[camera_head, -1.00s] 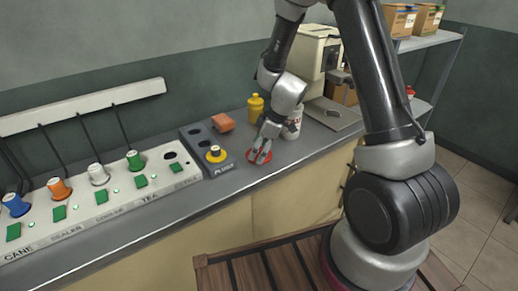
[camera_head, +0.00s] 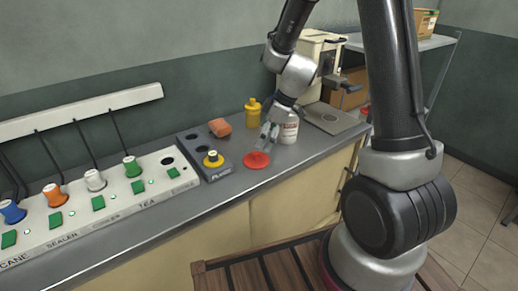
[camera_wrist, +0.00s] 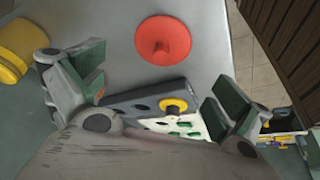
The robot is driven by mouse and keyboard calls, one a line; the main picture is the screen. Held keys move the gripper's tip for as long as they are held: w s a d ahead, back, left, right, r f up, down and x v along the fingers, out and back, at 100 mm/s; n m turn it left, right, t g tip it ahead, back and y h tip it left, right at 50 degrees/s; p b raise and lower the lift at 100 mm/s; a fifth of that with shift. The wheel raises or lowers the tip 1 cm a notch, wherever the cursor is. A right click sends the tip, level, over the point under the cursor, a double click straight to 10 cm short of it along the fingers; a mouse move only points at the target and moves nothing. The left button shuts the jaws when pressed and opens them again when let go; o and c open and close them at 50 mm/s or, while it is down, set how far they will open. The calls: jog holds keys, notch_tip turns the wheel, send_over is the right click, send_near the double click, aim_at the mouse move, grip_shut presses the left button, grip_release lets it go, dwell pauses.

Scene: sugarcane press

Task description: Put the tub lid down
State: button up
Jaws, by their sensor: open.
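The red tub lid (camera_head: 256,160) lies flat on the grey counter, to the right of the dark parking block. In the wrist view the lid (camera_wrist: 163,41) shows as a red disc with a small raised knob, apart from my fingers. My gripper (camera_head: 269,137) is above and just behind the lid, empty. In the wrist view its two fingers (camera_wrist: 155,95) are spread wide with nothing between them.
The dark block (camera_head: 217,174) holds a yellow plug. A white panel (camera_head: 100,207) with coloured plugs is at left. A machine (camera_head: 318,60) stands at right. The counter's front edge is close to the lid.

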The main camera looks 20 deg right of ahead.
jog(key=s+d+r+m+t+h, duration=0.1)
jog(key=s+d+r+m, duration=0.2)
jog(key=s+r, duration=0.4)
jog(key=s+d+r+m, duration=0.3)
jog(key=s+r, duration=0.3)
jog(key=r, duration=0.4)
jog(key=s+d+r+m+h, duration=0.1)
jog(key=s+d+r+m, duration=0.1)
jog(key=s, duration=0.4)
jog(key=s+d+r+m+t+h, duration=0.1)
jog(key=s+d+r+m+h, duration=0.1)
jog(key=s+d+m, duration=0.2)
jog(key=shift+s+r+m, duration=0.15)
jog(key=shift+s+m, duration=0.15)
jog(key=shift+s, duration=0.85)
jog(key=shift+d, duration=0.1)
jog(key=shift+c, duration=0.2)
